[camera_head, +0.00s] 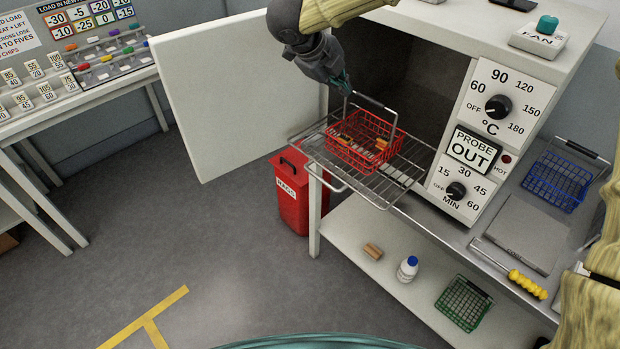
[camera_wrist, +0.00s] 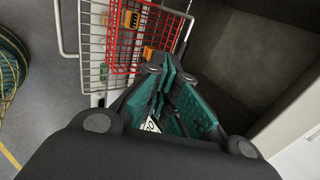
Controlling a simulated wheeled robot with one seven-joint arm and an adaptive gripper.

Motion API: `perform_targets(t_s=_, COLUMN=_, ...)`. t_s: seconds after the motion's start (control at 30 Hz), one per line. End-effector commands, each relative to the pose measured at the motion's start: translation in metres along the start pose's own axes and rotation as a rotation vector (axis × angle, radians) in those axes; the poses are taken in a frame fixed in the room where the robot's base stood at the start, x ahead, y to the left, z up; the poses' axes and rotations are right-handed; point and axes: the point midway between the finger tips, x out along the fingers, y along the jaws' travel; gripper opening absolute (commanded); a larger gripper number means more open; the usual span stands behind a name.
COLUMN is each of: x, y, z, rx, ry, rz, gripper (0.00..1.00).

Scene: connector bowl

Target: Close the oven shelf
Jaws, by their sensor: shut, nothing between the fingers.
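The oven shelf (camera_head: 408,177) is a wire rack pulled out of the oven's open front, with its front handle bar (camera_head: 343,181) out over the floor. It also shows in the wrist view (camera_wrist: 92,62). A red wire basket (camera_head: 352,155) with a raised handle stands on the shelf and holds small orange and dark pieces. My gripper (camera_head: 345,86) is shut and empty, beside the top of the basket handle at the oven mouth. I cannot tell whether it touches the handle. In the wrist view its teal fingers (camera_wrist: 166,62) are together, near the red basket.
The oven door (camera_head: 232,95) stands wide open to the left. The control panel (camera_head: 490,130) is right of the opening. A red bin (camera_head: 290,195) stands below the shelf. A blue basket (camera_head: 560,180) sits on the right counter, and a green basket (camera_head: 464,303) is below.

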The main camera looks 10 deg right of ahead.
Motion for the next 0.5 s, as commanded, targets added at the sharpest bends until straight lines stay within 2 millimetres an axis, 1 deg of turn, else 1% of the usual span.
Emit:
perform_targets(t_s=0.03, x=0.001, y=0.019, z=0.006, rx=-0.009, ry=0.004, rz=-0.017, gripper=0.00)
perform_targets(t_s=0.3, x=0.000, y=0.099, z=0.023, rx=-0.008, ry=0.017, rz=-0.096, gripper=0.00)
perform_targets(t_s=0.37, x=0.000, y=0.117, z=0.026, rx=-0.008, ry=0.018, rz=-0.114, gripper=0.00)
perform_targets(t_s=0.5, x=0.002, y=0.159, z=0.029, rx=-0.007, ry=0.017, rz=-0.155, gripper=0.00)
